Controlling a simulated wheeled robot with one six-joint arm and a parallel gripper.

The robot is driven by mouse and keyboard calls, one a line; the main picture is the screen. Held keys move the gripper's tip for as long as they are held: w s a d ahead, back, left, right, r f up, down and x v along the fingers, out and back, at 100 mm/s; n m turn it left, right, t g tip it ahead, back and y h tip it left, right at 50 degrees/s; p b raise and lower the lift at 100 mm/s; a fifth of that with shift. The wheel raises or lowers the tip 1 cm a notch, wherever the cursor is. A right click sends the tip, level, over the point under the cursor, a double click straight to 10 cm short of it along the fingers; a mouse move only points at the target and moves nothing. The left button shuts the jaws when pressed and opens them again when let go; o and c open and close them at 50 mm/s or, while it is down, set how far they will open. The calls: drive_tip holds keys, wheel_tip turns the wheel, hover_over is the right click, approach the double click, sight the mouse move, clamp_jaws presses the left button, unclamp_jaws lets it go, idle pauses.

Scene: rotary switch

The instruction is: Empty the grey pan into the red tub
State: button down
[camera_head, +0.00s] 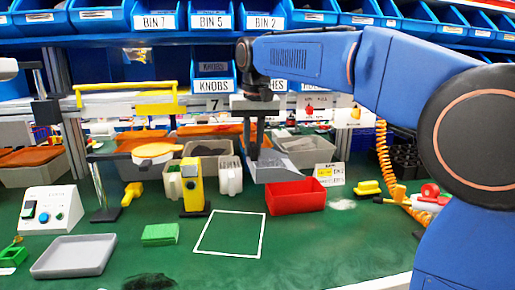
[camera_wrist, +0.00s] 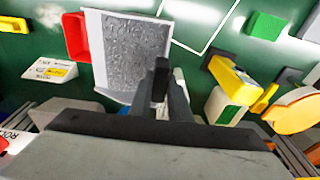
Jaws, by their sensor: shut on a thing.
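In the wrist view the red tub (camera_wrist: 75,37) shows partly behind the pan.
A white outlined square (camera_head: 230,234) on the green mat is empty. A green block (camera_head: 160,234), a yellow stand (camera_head: 192,187) and a grey tray (camera_head: 73,256) are to the left. Bins line the back.

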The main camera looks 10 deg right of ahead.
drive_tip(key=shift+d+f+y, duration=0.2)
drive_tip(key=shift+d+y, duration=1.1)
drive_tip(key=shift+y, duration=0.1)
drive_tip(key=shift+d+r+y, duration=0.25)
drive_tip(key=shift+d+y, duration=0.6)
drive_tip(key=shift+y, duration=0.05)
drive_tip(key=shift+d+r, duration=0.1)
drive_tip(key=shift+d, duration=0.1)
drive_tip(key=shift+d+y, duration=0.1)
drive_tip(key=shift+y, duration=0.2)
drive_tip(key=shift+d+r+y, duration=0.4)
drive_tip(key=shift+d, duration=0.1)
drive_tip(key=shift+w+d, duration=0.1)
drive_tip(key=shift+d, duration=0.05)
drive_tip(key=shift+d+r+m+y, duration=0.3)
drive_tip(key=shift+d+y, duration=0.2)
drive_tip(key=shift+d+r+y, duration=0.25)
drive_tip(key=shift+d+y, duration=0.25)
drive_tip(key=shift+d, duration=0.15)
